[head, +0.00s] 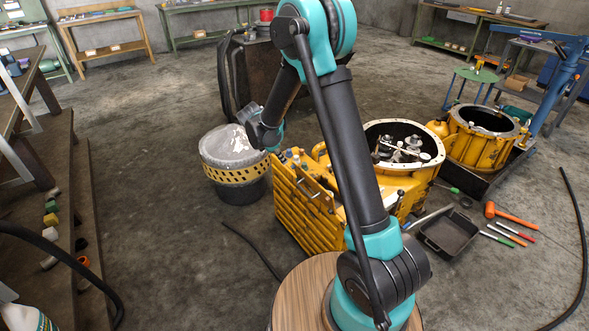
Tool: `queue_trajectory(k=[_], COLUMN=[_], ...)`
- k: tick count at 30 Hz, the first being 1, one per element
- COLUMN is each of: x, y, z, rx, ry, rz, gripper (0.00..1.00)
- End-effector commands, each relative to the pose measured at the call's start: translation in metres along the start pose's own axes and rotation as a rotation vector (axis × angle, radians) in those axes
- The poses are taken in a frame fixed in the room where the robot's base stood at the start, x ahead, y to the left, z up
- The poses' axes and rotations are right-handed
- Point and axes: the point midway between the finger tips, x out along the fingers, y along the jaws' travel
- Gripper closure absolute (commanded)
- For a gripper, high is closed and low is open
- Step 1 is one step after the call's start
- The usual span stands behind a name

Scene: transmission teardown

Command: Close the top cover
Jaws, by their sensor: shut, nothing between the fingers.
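A yellow transmission housing (309,222) with ribbed sides stands on the floor in the middle of the head view. Its round opening at the right end (432,147) is uncovered, and metal parts show inside. A yellow edge or plate (318,192) lies along its upper left side. I cannot tell for sure which part is the top cover. My arm hides part of the housing's middle.
The grey-topped drum with a yellow perforated band (236,178) stands left of the housing. A second yellow casing (476,150) stands at right. A black tray (449,232), an orange mallet (512,215) and screwdrivers lie on the right floor. Workbenches line the walls. The left-centre floor is mostly free.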

Motion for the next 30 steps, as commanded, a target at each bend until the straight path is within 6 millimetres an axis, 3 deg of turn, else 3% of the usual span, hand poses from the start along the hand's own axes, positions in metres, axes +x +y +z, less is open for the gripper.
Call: queue_trajectory(k=[3, 9, 14, 26, 30], x=[0.008, 0.016, 0.035, 0.112, 0.117], y=[0.014, 0.021, 0.021, 0.02, 0.022], z=[-0.017, -0.025, -0.024, -0.02, -0.001], rx=[-0.099, -0.157, -0.156, -0.153, -0.152], ry=[-0.024, -0.039, -0.039, -0.038, -0.038], rz=[-0.005, -0.009, -0.009, -0.009, -0.009], gripper=[1.0, 1.0, 1.0, 1.0, 1.0])
